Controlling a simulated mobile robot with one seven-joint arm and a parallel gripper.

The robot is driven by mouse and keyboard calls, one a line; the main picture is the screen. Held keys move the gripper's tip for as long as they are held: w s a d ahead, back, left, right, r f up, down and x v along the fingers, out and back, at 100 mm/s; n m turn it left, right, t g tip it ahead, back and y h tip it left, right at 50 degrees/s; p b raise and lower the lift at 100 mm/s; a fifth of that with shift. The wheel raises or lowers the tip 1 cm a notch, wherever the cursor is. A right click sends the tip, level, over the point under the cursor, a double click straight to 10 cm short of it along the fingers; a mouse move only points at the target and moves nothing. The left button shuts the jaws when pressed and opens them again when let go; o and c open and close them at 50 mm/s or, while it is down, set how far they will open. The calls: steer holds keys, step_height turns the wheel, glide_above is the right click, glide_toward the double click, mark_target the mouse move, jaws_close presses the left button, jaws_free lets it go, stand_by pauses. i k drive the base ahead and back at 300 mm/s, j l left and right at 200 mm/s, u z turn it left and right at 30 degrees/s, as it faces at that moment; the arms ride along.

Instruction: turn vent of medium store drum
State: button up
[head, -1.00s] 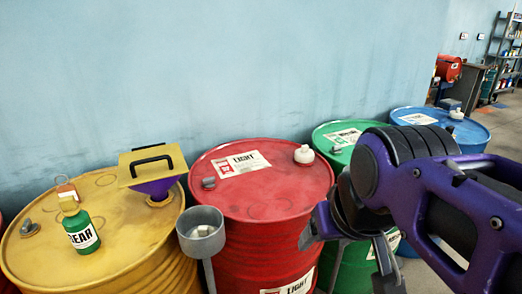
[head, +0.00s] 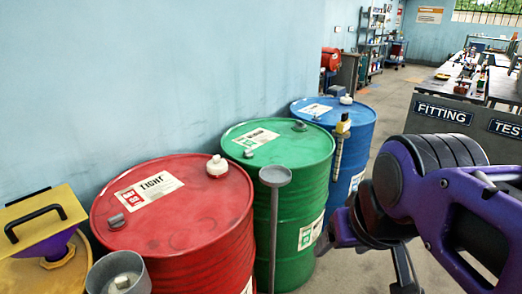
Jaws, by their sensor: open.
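The green drum (head: 290,185) stands in mid-view with a white label (head: 256,138) on its lid, whose wording seems to end in "MEDIUM" but is small. A dark low fitting (head: 299,126) sits on the lid's far right, and a small grey fitting (head: 249,153) sits near its front left rim. I cannot tell which is the vent. My gripper (head: 364,258) is at the lower right, in front of and to the right of the green drum, apart from its lid. Its jaws are open and hold nothing visible; the arm hides part of them.
The red drum (head: 175,240) marked "LIGHT" stands left of the green one, the blue drum (head: 352,150) right behind it. A grey cup on a post (head: 274,177) rises before the green drum.

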mark_target(246, 152)
steer(key=i+l+u, duration=0.65)
steer(key=l, duration=0.3)
steer(key=i+l+u, duration=0.5)
steer(key=k+l, duration=0.05)
steer(key=k, duration=0.05)
